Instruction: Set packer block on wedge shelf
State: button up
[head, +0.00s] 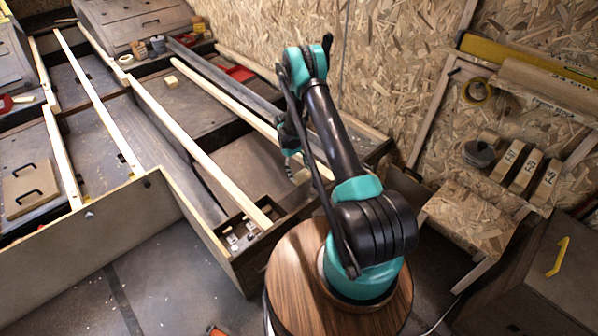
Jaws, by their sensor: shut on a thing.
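My gripper (291,157) hangs at the end of my arm, over the near right part of the timber-framed wheel-arch area. It is shut on a small pale block (301,176), which I take to be the packer block. The block is small and partly hidden, so its exact tilt and clearance from what is below cannot be told. The wedge shelf appears to be the chipboard shelf (466,216) at the right, well away from my gripper. Several labelled wooden pieces (522,172) and a round grey item (479,153) are by its back.
Pale battens (190,140) run across the wheel-arch area. A loose wooden block (172,83) lies at the back left. A dark cabinet with a yellow handle (558,256) stands at the lower right.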

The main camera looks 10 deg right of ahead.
jog(key=shift+f, duration=4.1)
jog(key=shift+d, duration=0.1)
jog(key=o, duration=1.2)
jog(key=shift+o, duration=0.2)
jog(key=v, duration=1.2)
jog(key=shift+s, duration=0.15)
